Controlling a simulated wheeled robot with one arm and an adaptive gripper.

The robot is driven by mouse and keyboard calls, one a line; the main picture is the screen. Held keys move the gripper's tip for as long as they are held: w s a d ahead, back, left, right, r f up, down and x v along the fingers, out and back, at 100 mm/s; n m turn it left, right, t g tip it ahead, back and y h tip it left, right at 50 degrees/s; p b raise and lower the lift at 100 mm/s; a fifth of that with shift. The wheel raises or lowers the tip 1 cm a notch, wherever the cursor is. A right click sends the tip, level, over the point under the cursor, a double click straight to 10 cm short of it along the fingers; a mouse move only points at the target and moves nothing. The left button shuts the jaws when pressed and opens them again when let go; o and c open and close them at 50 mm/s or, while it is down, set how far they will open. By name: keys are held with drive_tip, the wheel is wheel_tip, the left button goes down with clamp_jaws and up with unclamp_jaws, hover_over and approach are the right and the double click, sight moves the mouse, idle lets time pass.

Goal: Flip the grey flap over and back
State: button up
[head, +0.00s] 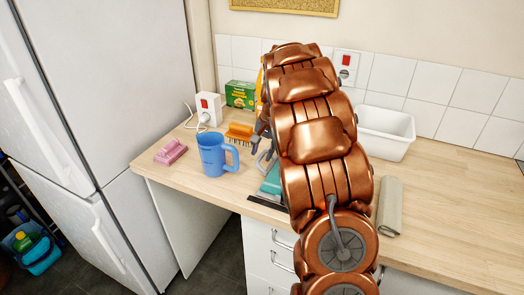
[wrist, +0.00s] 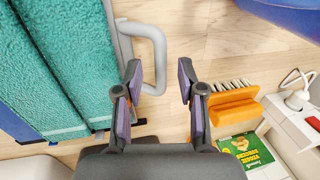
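A teal, towel-like pad (wrist: 65,60) lies on the counter at the left of the wrist view. A grey loop (wrist: 158,50) sticks out from its right side; it may be the grey flap, as I see no other flap-like grey part on it. In the head view the teal pad (head: 271,180) is partly hidden behind my arm. In the head view my arm hides most of the gripper.
A blue mug (head: 214,154), pink sponge (head: 171,152), orange brush (head: 239,132), green box (head: 240,95) and white socket box (head: 208,108) stand left of my arm. The counter's far right is clear.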

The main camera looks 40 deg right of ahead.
drive_tip(key=shift+f, duration=0.4)
clamp_jaws()
idle(0.4)
